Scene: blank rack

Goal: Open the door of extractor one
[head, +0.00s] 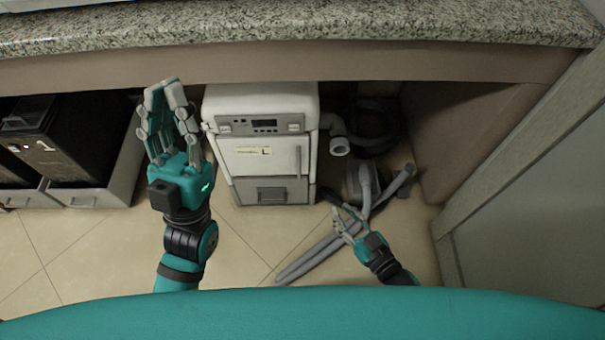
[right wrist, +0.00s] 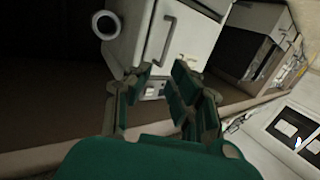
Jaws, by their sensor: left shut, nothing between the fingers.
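The extractor is a white box (head: 262,105) under the counter, with a control panel and small display (head: 263,124). Its front door (head: 258,158) looks shut and has a vertical handle (head: 299,162) on the right side. The door handle also shows in the right wrist view (right wrist: 160,40). My left gripper (head: 166,86) is left of the extractor, fingers up, shut and empty. My right gripper (head: 338,216) is low, right of and below the extractor, open and empty. Its spread fingers show in the right wrist view (right wrist: 160,82), apart from the handle.
A grey hose port (head: 339,145) juts from the extractor's right side. Grey hoses (head: 312,257) lie on the floor near my right gripper. Black bins in pale drawers (head: 95,192) stand left. A granite counter (head: 300,25) overhangs everything. A grey panel (head: 530,170) borders the right.

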